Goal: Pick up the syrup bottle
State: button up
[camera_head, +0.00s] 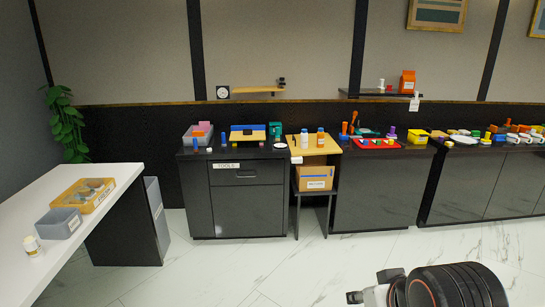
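Several small bottles are in view, and their labels are too small to read, so I cannot tell which is the syrup bottle. An orange bottle with a white band (320,138) stands upright on a light wooden top, right of a white bottle with a blue cap (304,140). My gripper (370,295) is at the bottom right, in front of my dark arm, over the floor and far from all these bottles. Its fingers are too small and partly turned away to read as open or shut.
The white counter (110,185) also holds a yellow tray (83,196) and a grey bin (60,223). Dark cabinets (240,206) line the back wall. A cardboard box (314,179) sits under the wooden top. The marble floor (250,265) between is clear.

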aim_at(304, 135)
jog(key=i+l, duration=0.2)
jog(key=i, duration=0.3)
jog(key=i+l, duration=0.25)
jog(key=i, duration=0.25)
jog(key=i+l, duration=0.2)
jog(key=i, duration=0.35)
jog(key=i+u, duration=0.2)
jog(key=i, duration=0.35)
jog(key=i+l+u, duration=0.15)
jog(key=i, duration=0.4)
jog(key=i+l+u, duration=0.2)
jog(key=i, duration=0.35)
jog(key=k, duration=0.15)
